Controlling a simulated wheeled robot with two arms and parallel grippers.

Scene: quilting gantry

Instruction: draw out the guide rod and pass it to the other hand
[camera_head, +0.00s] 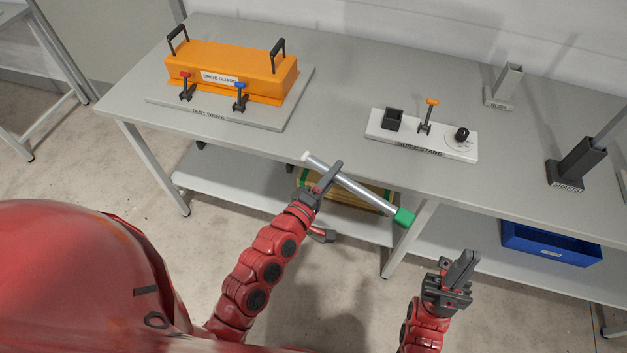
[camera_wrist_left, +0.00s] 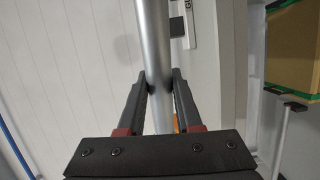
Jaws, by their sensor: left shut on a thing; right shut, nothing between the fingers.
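The guide rod (camera_head: 362,188) is a silver bar with a white tip at its upper left end and a green block at its lower right end. My left gripper (camera_head: 328,178) is shut on it, nearer the white end, and holds it tilted in front of the table edge. In the left wrist view the rod (camera_wrist_left: 155,45) runs between the two fingers (camera_wrist_left: 159,85). My right gripper (camera_head: 466,262) is shut and empty, below and right of the green end, apart from the rod. The white guide stand (camera_head: 455,150) on the table has a black square socket, an orange-topped clamp and a black knob.
An orange drive guard (camera_head: 225,72) with two black handles sits on a grey plate at the table's left. Grey upright holders (camera_head: 504,85) stand at the right. A blue bin (camera_head: 550,243) and a yellowish crate are on the lower shelf. The table's middle (camera_head: 335,85) is clear.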

